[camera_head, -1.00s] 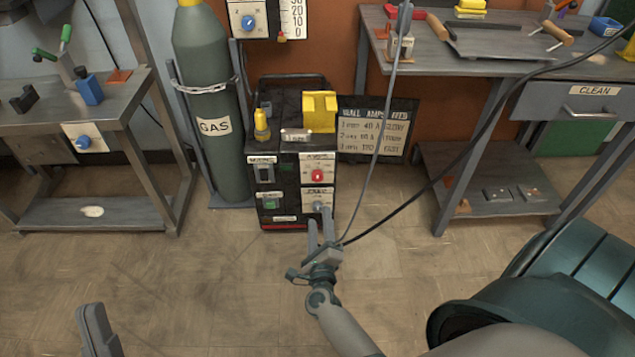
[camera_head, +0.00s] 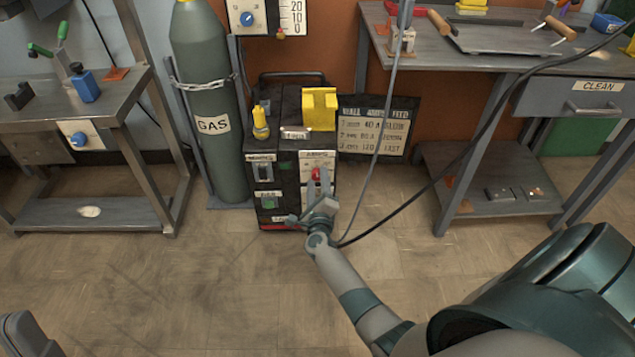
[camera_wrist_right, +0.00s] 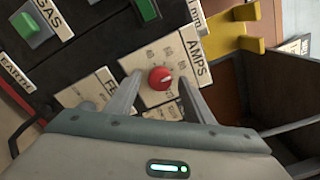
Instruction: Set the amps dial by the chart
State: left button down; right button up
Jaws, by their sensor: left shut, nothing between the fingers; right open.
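The red amps dial (camera_wrist_right: 161,78) sits on a white panel marked AMPS in the right wrist view. It also shows in the head view (camera_head: 316,174) on the front of the black welder (camera_head: 287,147). My right gripper (camera_head: 319,182) is open, its fingers on either side of the dial in the wrist picture and pointing at the panel; I cannot tell whether they touch it. The chart (camera_head: 372,130) stands to the right of the welder, with rows of wall, amps and feed values, partly blurred. My left gripper (camera_head: 25,335) is at the bottom left corner, shut and empty, far from the welder.
A green gas cylinder (camera_head: 209,100) stands left of the welder. A workbench (camera_head: 470,60) is at the right, another (camera_head: 100,110) at the left. A cable (camera_head: 440,175) hangs across the right side. The floor (camera_head: 220,290) in front is clear.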

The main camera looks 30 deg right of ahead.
jog(key=shift+w+d, duration=0.15)
jog(key=shift+w, duration=0.05)
jog(key=shift+c, duration=0.6)
jog(key=c, duration=0.9)
